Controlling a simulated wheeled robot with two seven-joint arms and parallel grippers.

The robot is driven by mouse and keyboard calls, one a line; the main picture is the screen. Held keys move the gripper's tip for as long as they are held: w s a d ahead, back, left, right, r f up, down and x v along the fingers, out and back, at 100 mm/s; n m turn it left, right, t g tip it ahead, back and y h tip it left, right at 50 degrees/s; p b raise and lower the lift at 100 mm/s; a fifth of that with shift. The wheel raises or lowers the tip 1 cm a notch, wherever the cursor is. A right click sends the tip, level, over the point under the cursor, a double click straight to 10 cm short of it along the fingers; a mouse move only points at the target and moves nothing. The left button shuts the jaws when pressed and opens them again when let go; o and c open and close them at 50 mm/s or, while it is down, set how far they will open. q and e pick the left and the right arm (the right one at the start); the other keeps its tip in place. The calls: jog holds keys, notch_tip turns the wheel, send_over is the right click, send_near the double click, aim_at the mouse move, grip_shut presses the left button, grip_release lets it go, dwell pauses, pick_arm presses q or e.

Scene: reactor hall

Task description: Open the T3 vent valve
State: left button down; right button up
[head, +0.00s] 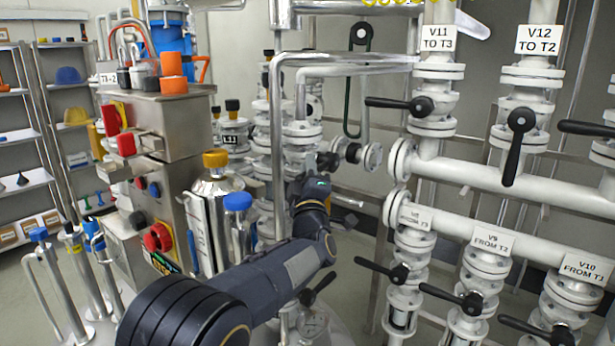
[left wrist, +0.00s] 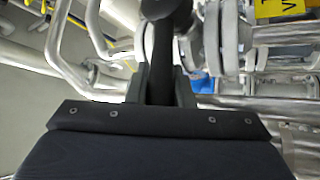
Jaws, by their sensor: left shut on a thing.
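My left gripper (head: 324,172) is at the middle of the head view, in front of the pipework, with its arm reaching up from the bottom. In the left wrist view, its two fingers (left wrist: 161,88) are shut on a black valve handle (left wrist: 161,60) that runs up between them. The valve body behind the gripper is mostly hidden in the head view. A small horizontal flange (head: 372,157) shows just right of the gripper. I cannot read a T3 vent label; only part of a yellow label (left wrist: 277,10) shows in the left wrist view. My right gripper is not in view.
Valves V11 (head: 437,75) and V12 (head: 527,85), with black levers, stand at the right above a lower row of valves (head: 487,265). A control box (head: 160,125) and a blue-capped bottle (head: 239,225) stand close left of my arm. Shelves (head: 28,165) line the far left.

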pick_arm(q)
jog(key=shift+w+d+f+n+t+y+b, duration=0.2)
jog(key=shift+f+n+y+b, duration=0.6)
jog(key=shift+n+y+b, duration=1.1)
jog(key=shift+w+d+f+n+t+y+b, duration=0.15)
jog(key=shift+f+n+t+y+b, duration=0.2)
jog(key=shift+f+n+y+b, duration=1.5)
jog(key=shift+w+r+n+t+y+b, duration=0.2)
jog(key=shift+n+y+b, duration=0.6)
jog(key=shift+b, duration=2.1)
jog(key=shift+r+n, duration=0.1)
jog(key=shift+n, duration=0.25)
jog(key=c, duration=1.3)
grip_release()
jog(key=shift+s+r, duration=0.1)
jog(key=b+v, duration=0.1)
jog(key=v, duration=0.6)
jog(key=shift+s+d+f+b, duration=0.1)
jog(key=shift+s+f+b, duration=0.1)
jog(key=shift+f+b, duration=0.1)
